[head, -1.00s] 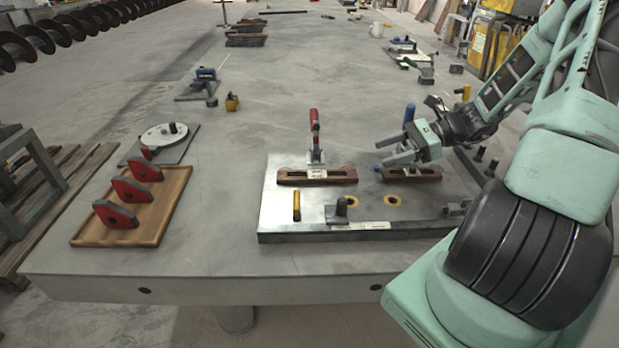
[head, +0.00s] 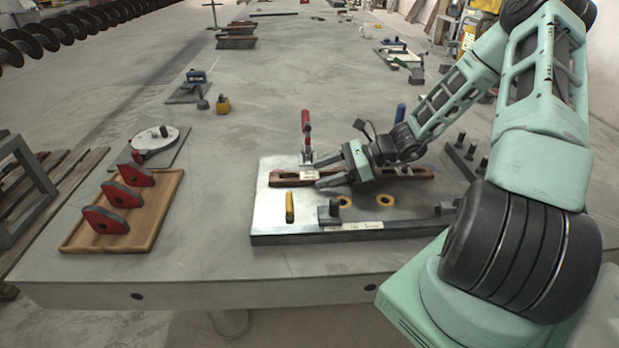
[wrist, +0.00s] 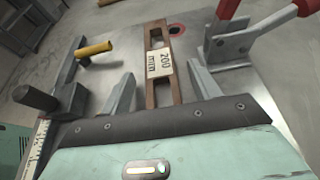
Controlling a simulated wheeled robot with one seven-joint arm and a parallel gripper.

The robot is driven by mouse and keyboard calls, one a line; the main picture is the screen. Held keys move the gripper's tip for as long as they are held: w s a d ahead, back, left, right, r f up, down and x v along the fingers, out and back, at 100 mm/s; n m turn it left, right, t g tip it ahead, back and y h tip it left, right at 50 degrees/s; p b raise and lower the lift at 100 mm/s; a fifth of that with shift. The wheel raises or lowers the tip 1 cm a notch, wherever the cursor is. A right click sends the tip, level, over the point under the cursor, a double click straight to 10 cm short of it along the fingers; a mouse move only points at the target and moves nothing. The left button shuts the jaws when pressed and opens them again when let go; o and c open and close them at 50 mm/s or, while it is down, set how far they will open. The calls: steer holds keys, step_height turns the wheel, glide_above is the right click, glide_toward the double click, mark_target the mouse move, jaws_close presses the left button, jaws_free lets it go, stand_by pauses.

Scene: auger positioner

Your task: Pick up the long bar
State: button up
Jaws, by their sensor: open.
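The long bar (head: 288,178) is a slotted brown bar lying on the metal plate (head: 270,225). In the wrist view the bar (wrist: 158,95) carries a white label reading 200 mm and runs away from me between my fingers. My gripper (head: 320,173) is open, at the bar's right part, and hides some of it in the head view. The fingers show on either side of the bar in the wrist view (wrist: 161,70), with visible gaps. I cannot tell how far above the plate the fingertips are.
A red-handled clamp (head: 306,125) stands just behind the bar. A yellow pin (head: 290,207) and a dark post block (head: 331,213) stand in front. A blue upright (head: 400,112) is behind my arm. A wooden tray (head: 150,225) with red pieces lies left; bare table lies between.

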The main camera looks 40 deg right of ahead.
steer(key=shift+w+a, duration=0.1)
steer(key=shift+a, duration=0.05)
jaws_close()
steer(key=shift+r, duration=0.1)
step_height(320, 180, up, 10)
steer(key=p, duration=0.1)
stand_by(0.6)
